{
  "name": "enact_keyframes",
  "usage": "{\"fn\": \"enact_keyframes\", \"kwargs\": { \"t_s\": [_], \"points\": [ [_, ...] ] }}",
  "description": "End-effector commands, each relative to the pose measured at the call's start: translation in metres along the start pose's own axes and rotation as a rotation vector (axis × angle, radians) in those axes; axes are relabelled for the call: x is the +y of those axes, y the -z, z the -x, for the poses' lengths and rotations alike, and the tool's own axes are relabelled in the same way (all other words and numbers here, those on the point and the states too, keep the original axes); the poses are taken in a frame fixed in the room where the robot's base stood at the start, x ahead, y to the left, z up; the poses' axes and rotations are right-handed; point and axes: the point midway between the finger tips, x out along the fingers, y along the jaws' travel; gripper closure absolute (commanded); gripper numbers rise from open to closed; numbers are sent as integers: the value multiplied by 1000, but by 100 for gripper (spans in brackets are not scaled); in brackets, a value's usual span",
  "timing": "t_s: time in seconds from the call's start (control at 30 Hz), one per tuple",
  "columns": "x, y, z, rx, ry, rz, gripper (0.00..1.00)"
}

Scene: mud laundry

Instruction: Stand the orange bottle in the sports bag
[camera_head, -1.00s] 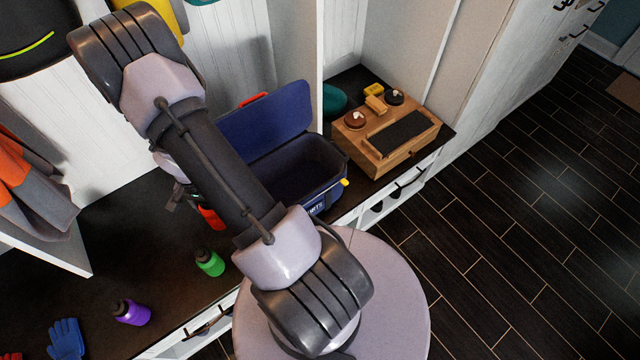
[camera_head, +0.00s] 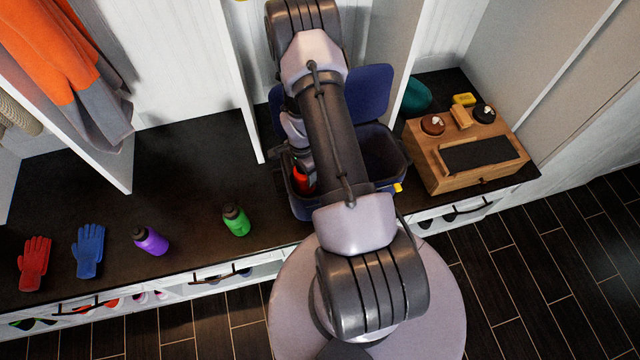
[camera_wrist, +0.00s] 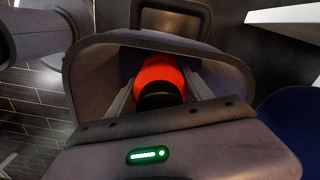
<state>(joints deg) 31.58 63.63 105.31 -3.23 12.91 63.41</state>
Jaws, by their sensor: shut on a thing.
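The orange bottle (camera_head: 301,180) is between the jaws of my gripper (camera_wrist: 160,88), which is shut on it. In the wrist view the bottle (camera_wrist: 160,76) shows its orange body and a black end nearest the camera. The blue sports bag (camera_head: 394,186) stands on the bench with its lid (camera_head: 369,90) up. In the head view the bottle is over or within the left part of the bag's opening. In the wrist view the bag's rim (camera_wrist: 84,68) surrounds it. My arm hides much of the bag, and I cannot tell whether the bottle touches the bottom.
A green bottle (camera_head: 236,221), a purple bottle (camera_head: 152,241), a blue glove (camera_head: 88,250) and a red glove (camera_head: 34,262) lie along the bench to the left. A wooden box (camera_head: 440,176) with brushes and tins stands right of the bag. White partitions rise behind.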

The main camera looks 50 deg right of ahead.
Motion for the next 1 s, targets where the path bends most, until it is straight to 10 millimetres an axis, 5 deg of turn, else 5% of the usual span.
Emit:
{"fn": "enact_keyframes", "kwargs": {
  "t_s": [0.3, 0.63, 0.67, 0.7, 0.77, 1.0],
  "points": [
    [0, 0, -53, 0, 1, 1, 86],
    [-1, 0, -55, 1, 2, 1, 86],
    [-1, 0, -53, 1, 2, 1, 35],
    [-1, 0, -53, 1, 2, 1, 27],
    [-1, 0, -53, 1, 2, 1, 19],
    [-1, 0, -52, 1, 2, 1, 19]
  ]
}}
